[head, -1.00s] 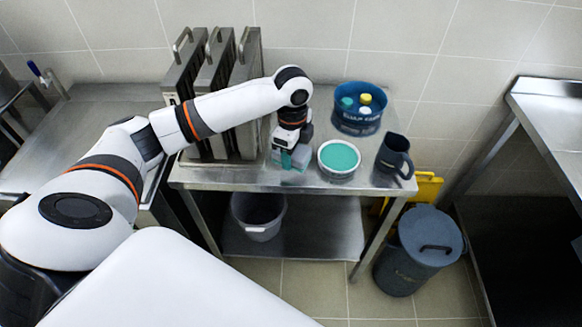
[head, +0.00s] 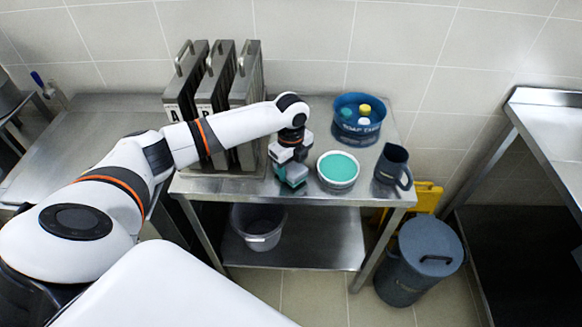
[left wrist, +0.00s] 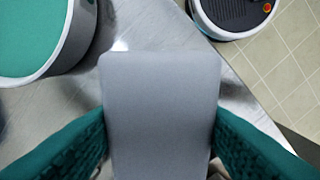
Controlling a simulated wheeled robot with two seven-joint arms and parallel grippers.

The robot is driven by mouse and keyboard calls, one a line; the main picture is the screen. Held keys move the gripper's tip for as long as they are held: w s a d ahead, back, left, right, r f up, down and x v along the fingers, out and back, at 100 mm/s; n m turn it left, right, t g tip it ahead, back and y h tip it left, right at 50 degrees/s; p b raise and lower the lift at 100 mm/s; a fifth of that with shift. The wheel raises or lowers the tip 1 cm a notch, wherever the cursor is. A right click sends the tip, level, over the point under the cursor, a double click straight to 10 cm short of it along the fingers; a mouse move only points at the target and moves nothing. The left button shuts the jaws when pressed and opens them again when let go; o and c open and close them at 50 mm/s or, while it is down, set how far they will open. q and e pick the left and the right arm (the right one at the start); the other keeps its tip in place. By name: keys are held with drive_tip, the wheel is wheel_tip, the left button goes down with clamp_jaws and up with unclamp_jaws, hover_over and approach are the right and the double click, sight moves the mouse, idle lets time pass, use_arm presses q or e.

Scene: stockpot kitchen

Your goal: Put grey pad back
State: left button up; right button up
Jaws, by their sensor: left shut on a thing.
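My left gripper (head: 291,181) is low at the worktable, just left of a white round tub with a teal top (head: 338,169). In the left wrist view its teal fingers stand on both sides of a flat grey pad (left wrist: 161,112), and the gripper is shut on it. The pad's far edge points away from the wrist. In the head view the gripper mostly hides the pad, and I cannot tell whether it touches the table. The tub also shows at the upper left of the wrist view (left wrist: 32,38). My right gripper is out of view.
Upright metal panels with handles (head: 213,85) stand left of the gripper. A grey bucket (head: 262,226) is on the lower shelf; a lidded bin (head: 420,259) stands on the floor.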

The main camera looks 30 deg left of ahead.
sight(291, 165)
use_arm(q)
drive_tip(key=shift+f, duration=0.5)
drive_tip(key=o, duration=0.8)
drive_tip(key=shift+o, duration=0.4)
wheel_tip(291, 165, up, 11)
drive_tip(key=shift+b, duration=0.85)
drive_tip(key=shift+r, duration=0.55)
